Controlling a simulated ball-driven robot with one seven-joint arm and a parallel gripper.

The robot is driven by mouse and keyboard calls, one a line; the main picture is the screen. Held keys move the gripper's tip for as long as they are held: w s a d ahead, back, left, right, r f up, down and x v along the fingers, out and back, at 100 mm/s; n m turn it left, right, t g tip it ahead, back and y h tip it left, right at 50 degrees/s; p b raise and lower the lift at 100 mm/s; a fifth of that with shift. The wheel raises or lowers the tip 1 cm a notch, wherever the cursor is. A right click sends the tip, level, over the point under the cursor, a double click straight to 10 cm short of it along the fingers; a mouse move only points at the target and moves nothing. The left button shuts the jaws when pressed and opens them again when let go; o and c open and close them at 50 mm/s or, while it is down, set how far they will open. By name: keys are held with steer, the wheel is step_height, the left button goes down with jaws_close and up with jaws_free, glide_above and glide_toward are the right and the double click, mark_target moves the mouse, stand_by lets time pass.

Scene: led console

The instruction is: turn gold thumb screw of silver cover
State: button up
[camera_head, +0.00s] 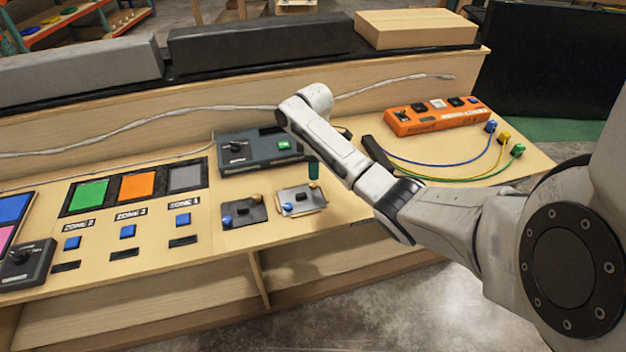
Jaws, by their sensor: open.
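The silver cover (293,192) is a small tilted-looking plate on the console's front part, right of centre. It has a black handle (300,197) in its middle, a gold thumb screw (310,186) at its far right corner and a blue screw (287,207) at its near left corner. My gripper (313,170) is mostly hidden behind my forearm; a dark green fingertip shows just above the gold screw in the picture. It is open, and no contact with the screw can be made out.
A dark cover (240,215) with its own gold and blue screws lies just left. Behind stands a grey box (245,152) with a knob and green button. An orange power strip (438,115) and coloured cables lie right. Lit panels (137,187) and blue buttons are left.

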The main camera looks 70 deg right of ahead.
mark_target(313, 184)
step_height(313, 184, down, 6)
steer(key=shift+f, duration=0.15)
stand_by(0.3)
jaws_close()
stand_by(0.4)
